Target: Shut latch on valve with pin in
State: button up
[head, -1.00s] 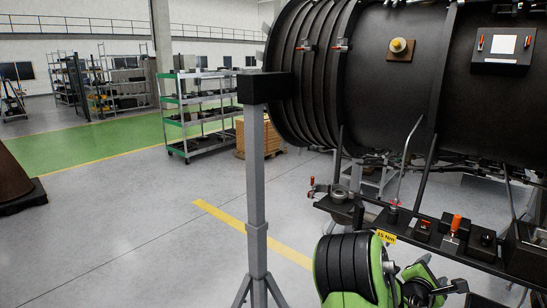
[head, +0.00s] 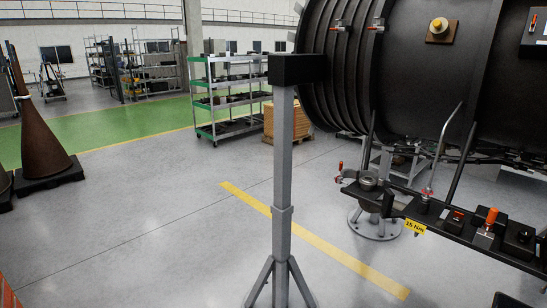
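Two small red-handled latches sit on the ribbed dark engine casing at the top, one to the left (head: 340,27) and one to its right (head: 376,28). On the dark rail at right are a small red-tipped fitting (head: 340,170), a red handwheel (head: 427,192) and an orange-handled fitting (head: 489,219). I cannot tell which of these is the valve with the pin, nor the state of any latch. My gripper is not in view.
A grey stand with a black head (head: 284,150) is in front of the casing, its tripod feet at the bottom. A green-and-grey shelf trolley (head: 222,98) and a brown cone (head: 40,135) stand behind. The floor at left centre is clear.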

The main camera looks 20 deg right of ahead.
aim_at(459, 214)
jog(key=z, duration=1.8)
jog(key=i, duration=0.15)
jog(key=j+u, duration=0.05)
